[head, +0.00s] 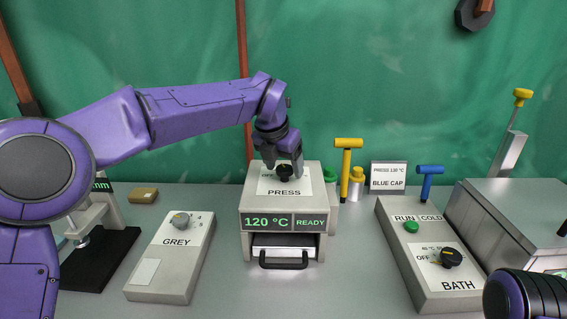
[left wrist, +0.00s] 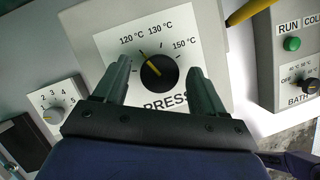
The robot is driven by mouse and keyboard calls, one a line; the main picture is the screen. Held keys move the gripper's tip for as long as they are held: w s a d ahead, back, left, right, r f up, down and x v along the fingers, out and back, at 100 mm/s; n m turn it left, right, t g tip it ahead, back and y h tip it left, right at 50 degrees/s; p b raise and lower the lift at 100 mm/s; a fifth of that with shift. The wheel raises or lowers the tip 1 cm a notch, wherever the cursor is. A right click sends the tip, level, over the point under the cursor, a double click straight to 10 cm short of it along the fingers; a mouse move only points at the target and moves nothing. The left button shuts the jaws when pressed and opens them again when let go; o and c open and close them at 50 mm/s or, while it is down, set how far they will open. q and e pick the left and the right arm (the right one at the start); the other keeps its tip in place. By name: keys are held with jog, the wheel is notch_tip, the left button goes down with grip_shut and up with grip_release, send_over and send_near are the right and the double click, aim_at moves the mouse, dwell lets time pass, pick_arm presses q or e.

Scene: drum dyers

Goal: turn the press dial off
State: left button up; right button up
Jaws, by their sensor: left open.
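The press (head: 282,215) stands in the middle of the table, its display reading 120 °C and READY. Its black dial (left wrist: 160,72) sits on a white label plate, and in the left wrist view its yellow pointer aims up-left, near 120 °C. The dial also shows in the head view (head: 284,174), below my gripper, with part of the OFF label to its left. My left gripper (head: 283,166) is open above the press top. In the left wrist view its two fingers stand on either side of the dial, apart from it. My right gripper is out of view.
The GREY box (head: 172,255) with its knob is left of the press. The BATH box (head: 440,255) is to the right. A yellow T-handled tool (head: 346,170), bottles and a BLUE CAP sign (head: 388,176) stand behind right. A black drawer handle (head: 284,262) juts from the press front.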

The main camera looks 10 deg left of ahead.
pick_arm(q)
jog(key=c, duration=1)
jog(key=shift+n, duration=0.4)
jog(key=shift+d+n+y+b, duration=0.1)
jog(key=shift+n+y+b, duration=0.2)
jog(key=shift+n+b, duration=0.2)
jog(key=n+y, duration=0.1)
jog(key=n, duration=0.1)
jog(key=shift+n, duration=0.3)
jog(key=shift+d+n+y, duration=0.1)
jog(key=shift+n+y, duration=0.4)
jog(key=shift+n, duration=0.7)
jog(key=shift+r+n+y, duration=0.1)
jog(key=shift+n+y, duration=0.5)
jog(key=shift+n, duration=0.9)
jog(key=shift+p, duration=0.3)
